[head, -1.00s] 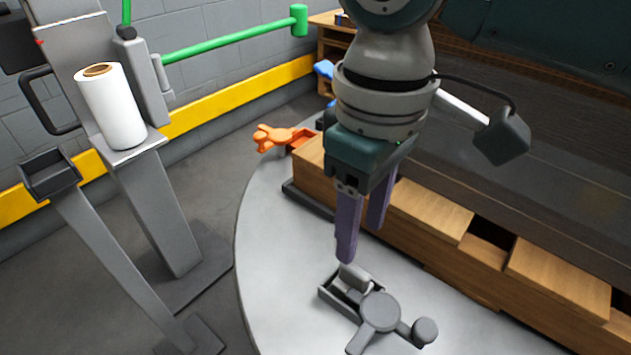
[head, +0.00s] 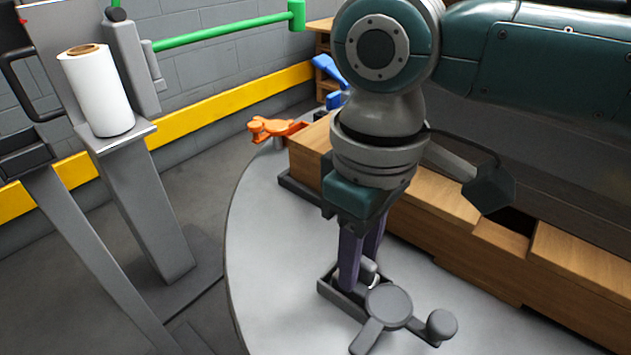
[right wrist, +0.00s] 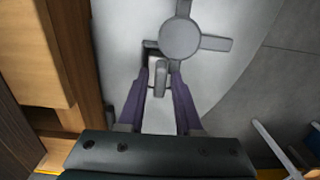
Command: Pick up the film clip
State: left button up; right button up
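The grey fixture (head: 388,306) lies on the table, with a round disc, arms and a small open dark holder (head: 333,291). A small light-grey rounded piece (head: 369,269), likely the film clip, sits at the holder. It also shows in the right wrist view (right wrist: 161,84). My right gripper (head: 360,275) points down with its purple fingers at the holder. In the right wrist view the fingers (right wrist: 159,73) are apart, one on each side of the piece. I cannot tell whether they touch it. My left gripper is not in view.
Wooden boxes (head: 449,228) line the back of the round grey table (head: 262,275). An orange clamp-like thing (head: 274,128) and a blue one (head: 328,72) lie beyond. A white film roll (head: 100,92) stands on a grey post at left. The table's left part is clear.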

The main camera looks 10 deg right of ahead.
grip_shut()
dwell(0.5)
